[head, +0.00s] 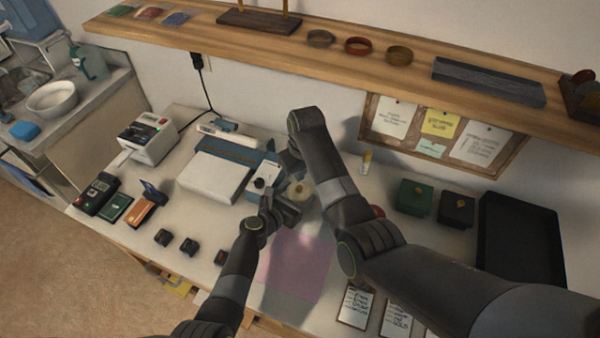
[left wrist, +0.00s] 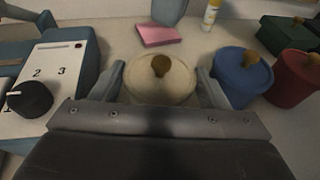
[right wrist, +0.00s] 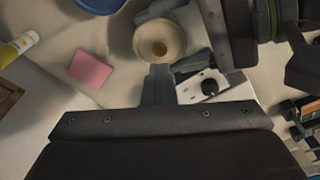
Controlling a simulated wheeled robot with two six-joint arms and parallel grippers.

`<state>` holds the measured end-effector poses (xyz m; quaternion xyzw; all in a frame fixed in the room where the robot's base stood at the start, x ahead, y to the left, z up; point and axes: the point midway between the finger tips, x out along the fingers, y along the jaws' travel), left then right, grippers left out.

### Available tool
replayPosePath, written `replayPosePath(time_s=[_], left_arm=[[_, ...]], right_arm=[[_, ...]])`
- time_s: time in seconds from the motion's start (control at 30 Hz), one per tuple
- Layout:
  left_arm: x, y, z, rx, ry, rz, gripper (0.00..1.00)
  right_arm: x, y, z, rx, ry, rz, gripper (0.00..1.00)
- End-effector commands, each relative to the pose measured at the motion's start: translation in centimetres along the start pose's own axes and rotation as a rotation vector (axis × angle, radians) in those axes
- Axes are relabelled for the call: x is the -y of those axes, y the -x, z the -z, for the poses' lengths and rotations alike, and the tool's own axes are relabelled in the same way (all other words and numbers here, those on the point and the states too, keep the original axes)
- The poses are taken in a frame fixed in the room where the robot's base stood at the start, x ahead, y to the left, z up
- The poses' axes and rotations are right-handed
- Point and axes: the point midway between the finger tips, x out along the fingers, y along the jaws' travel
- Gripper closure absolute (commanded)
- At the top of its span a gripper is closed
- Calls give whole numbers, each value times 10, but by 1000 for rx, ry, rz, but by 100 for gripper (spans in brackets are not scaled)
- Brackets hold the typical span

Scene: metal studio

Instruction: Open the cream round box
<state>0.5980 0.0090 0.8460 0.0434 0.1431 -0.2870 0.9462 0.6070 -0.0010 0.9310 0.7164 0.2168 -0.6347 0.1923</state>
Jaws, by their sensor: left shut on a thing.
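The cream round box (head: 299,191) stands on the workbench, with its lid on and a brass knob on top. In the left wrist view the cream round box (left wrist: 160,85) sits between the two fingers of my left gripper (left wrist: 161,88), which is shut on its sides. The knob (left wrist: 161,65) is free there. In the right wrist view the box (right wrist: 160,40) and its knob lie just past the fingertips of my right gripper (right wrist: 159,70). Those fingers look together and empty, apart from the knob. My right arm partly hides the area behind the box in the head view.
A white device with a black dial (left wrist: 30,98) stands left of the box. A blue round box (left wrist: 241,75) and a red one (left wrist: 295,78) stand to its right. A pink pad (right wrist: 91,69) lies behind. A wooden shelf (head: 330,62) hangs above the bench.

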Motion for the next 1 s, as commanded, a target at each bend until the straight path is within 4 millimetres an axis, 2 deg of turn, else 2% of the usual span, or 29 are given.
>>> replayPosePath(time_s=[0.17,0.47,0.73,0.77,0.93,1.0], left_arm=[[0,0,0,0,0,0,72],[0,0,0,0,0,0,72],[0,0,0,0,0,0,72],[0,0,0,0,0,0,27],[0,0,0,0,0,0,6],[0,0,0,0,0,0,6]], right_arm=[[0,3,1,-1,0,0,100],[0,37,5,-2,0,0,100],[0,40,5,0,0,0,100],[0,40,5,0,0,0,100],[0,40,5,0,0,0,100],[0,40,5,0,0,0,100]])
